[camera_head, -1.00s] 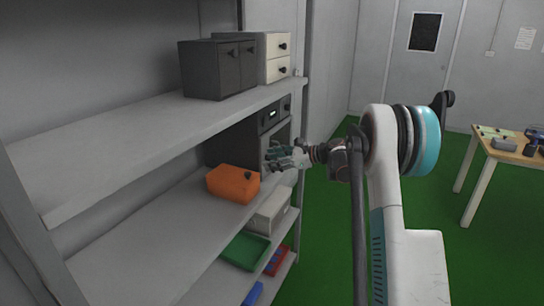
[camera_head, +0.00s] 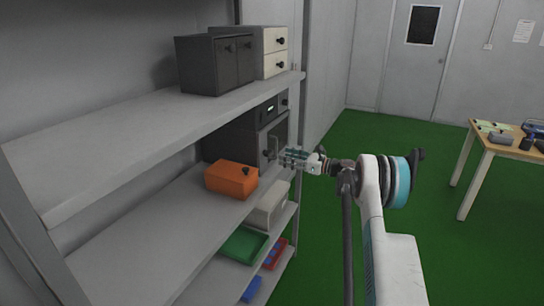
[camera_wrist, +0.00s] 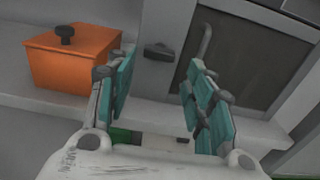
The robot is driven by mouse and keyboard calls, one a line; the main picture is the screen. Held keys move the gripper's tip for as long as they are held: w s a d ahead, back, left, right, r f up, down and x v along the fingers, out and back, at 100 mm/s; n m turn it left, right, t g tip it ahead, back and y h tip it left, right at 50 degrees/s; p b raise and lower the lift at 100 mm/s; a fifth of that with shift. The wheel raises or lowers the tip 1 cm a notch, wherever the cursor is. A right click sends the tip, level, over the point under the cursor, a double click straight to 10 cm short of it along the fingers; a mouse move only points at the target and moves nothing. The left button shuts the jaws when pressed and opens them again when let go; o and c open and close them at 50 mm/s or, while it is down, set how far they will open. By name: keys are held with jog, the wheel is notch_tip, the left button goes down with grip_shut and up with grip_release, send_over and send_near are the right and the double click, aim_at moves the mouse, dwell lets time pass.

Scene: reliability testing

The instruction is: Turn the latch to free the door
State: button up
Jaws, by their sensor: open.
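A dark device (camera_head: 236,141) with a small lit display stands on the middle shelf, its front door (camera_head: 277,133) facing right. In the wrist view the door (camera_wrist: 240,62) has a dark window and a grey bar handle (camera_wrist: 204,44). A dark latch (camera_wrist: 158,50) sits on the light panel left of that handle and lies roughly level in the picture. My gripper (camera_head: 291,157) is in front of the device's lower front. In the wrist view my gripper (camera_wrist: 160,78) is open and empty, its teal fingers below and either side of the latch. Contact with the latch does not show.
An orange box (camera_head: 231,179) with a dark knob sits left of my gripper. A pale box (camera_head: 269,205), a green tray (camera_head: 243,244) and blue bins are lower. Dark (camera_head: 212,65) and cream (camera_head: 275,52) cabinets stand above. Open green floor lies right, before a table (camera_head: 498,146).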

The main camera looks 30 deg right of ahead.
aim_at(271, 153)
jog(key=b+x, duration=0.1)
jog(key=x, duration=0.6)
jog(key=shift+w+a, duration=0.2)
jog(key=shift+w, duration=0.05)
jog(key=c, duration=0.8)
